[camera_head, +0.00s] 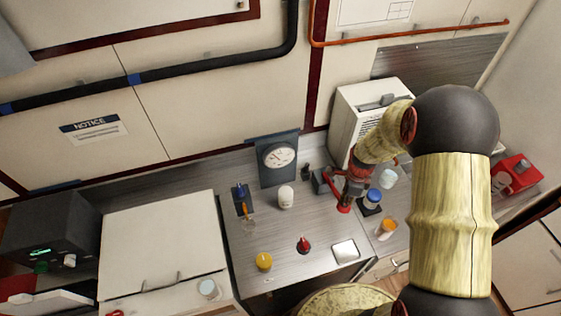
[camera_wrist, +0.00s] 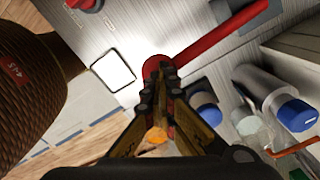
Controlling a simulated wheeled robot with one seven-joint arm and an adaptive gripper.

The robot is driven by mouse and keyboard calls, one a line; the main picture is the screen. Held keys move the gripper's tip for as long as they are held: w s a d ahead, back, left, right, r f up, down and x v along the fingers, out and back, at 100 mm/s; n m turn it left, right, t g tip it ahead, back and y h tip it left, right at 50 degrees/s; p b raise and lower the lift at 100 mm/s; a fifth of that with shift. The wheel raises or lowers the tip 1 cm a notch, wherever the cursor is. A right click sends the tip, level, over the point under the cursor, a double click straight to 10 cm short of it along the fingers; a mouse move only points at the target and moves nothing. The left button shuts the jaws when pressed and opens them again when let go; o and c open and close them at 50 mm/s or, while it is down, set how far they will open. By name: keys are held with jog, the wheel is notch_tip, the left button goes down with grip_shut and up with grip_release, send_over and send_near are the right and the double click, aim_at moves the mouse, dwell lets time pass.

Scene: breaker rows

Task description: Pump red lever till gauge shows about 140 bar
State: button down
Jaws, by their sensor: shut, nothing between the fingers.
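The red lever (camera_wrist: 215,42) runs from the upper right down to a rounded end at my fingertips in the wrist view. In the head view a short piece of the lever (camera_head: 335,187) shows beside my wrist; the rest is hidden. My gripper (camera_wrist: 167,76) is shut and empty, its fingertips over or against the lever's rounded end; I cannot tell whether they touch. It also shows pointing down in the head view (camera_head: 346,204). The round white gauge (camera_head: 279,156) stands on a dark panel behind the counter. Its dark needle points up-left; the numbers are too small to read.
A white box (camera_head: 370,108) stands behind.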

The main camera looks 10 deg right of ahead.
jog(key=shift+f+b, duration=2.1)
jog(key=shift+f, duration=1.05)
jog(key=shift+r, duration=0.15)
jog(key=shift+r+p, duration=2.75)
jog(key=shift+r, duration=1.4)
jog(key=shift+f, duration=0.1)
jog(key=shift+f+b, duration=2.55)
jog(key=shift+f, duration=1)
jog(key=shift+r, duration=0.1)
jog(key=shift+r+p, duration=2.3)
jog(key=shift+r, duration=1.3)
